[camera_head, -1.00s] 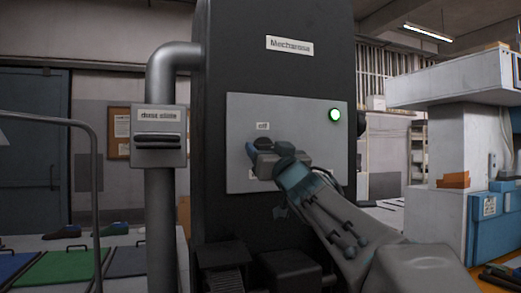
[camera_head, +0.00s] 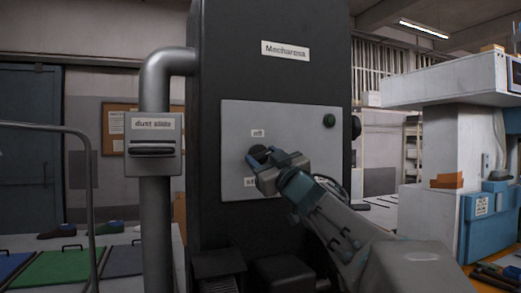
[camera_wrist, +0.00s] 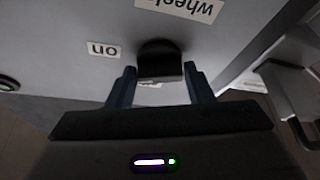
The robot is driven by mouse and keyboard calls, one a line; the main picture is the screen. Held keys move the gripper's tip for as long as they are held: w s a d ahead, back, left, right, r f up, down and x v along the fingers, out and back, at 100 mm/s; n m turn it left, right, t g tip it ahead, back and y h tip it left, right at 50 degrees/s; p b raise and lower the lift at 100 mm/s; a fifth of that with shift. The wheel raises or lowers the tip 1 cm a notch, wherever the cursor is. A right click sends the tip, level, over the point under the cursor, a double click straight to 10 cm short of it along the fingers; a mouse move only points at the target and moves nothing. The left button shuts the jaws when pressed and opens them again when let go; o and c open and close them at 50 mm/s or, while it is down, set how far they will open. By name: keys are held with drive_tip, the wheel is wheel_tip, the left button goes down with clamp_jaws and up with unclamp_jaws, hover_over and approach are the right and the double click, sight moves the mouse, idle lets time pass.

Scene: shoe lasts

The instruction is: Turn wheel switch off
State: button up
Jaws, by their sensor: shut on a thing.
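The wheel switch is a dark rotary knob (camera_head: 258,152) on the light grey panel (camera_head: 240,120) of the black machine. My gripper (camera_head: 268,167) reaches it from the lower right and is shut on it. In the wrist view the black knob (camera_wrist: 160,58) sits between the two fingers of my gripper (camera_wrist: 159,76), which flank it on both sides. A label (camera_head: 257,133) that seems to read "off" is above the knob. Another label (camera_head: 250,182) below is partly hidden by my gripper. The round lamp (camera_head: 329,120) at the panel's upper right is dark green, unlit.
A grey pipe with a "dust slide" box (camera_head: 153,140) stands left of the machine. A metal railing (camera_head: 88,170) is at the far left. A white and blue machine (camera_head: 455,130) stands at the right. Dark boxes (camera_head: 285,270) sit at the machine's foot.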

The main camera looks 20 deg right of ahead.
drive_tip(key=n, duration=0.1)
drive_tip(key=n+y+p, duration=0.1)
drive_tip(key=n, duration=0.1)
drive_tip(key=n+g+y+p, duration=0.1)
drive_tip(key=n, duration=0.1)
drive_tip(key=shift+d+r, duration=0.15)
drive_tip(key=shift+r, duration=0.1)
drive_tip(key=n+g+p, duration=0.1)
drive_tip(key=n, duration=0.1)
drive_tip(key=n+y+p, duration=0.1)
drive_tip(key=n, duration=0.1)
drive_tip(key=shift+r+n+g+y, duration=0.1)
drive_tip(key=shift+n+g+y, duration=0.2)
drive_tip(key=shift+g, duration=0.1)
drive_tip(key=n+g+p, duration=0.1)
drive_tip(key=n+p, duration=0.1)
drive_tip(key=n, duration=0.2)
drive_tip(key=shift+d, duration=0.1)
drive_tip(key=shift+n+g+p, duration=0.8)
drive_tip(key=shift+n+p, duration=0.15)
drive_tip(key=shift+n, duration=0.45)
drive_tip(key=o, duration=0.9)
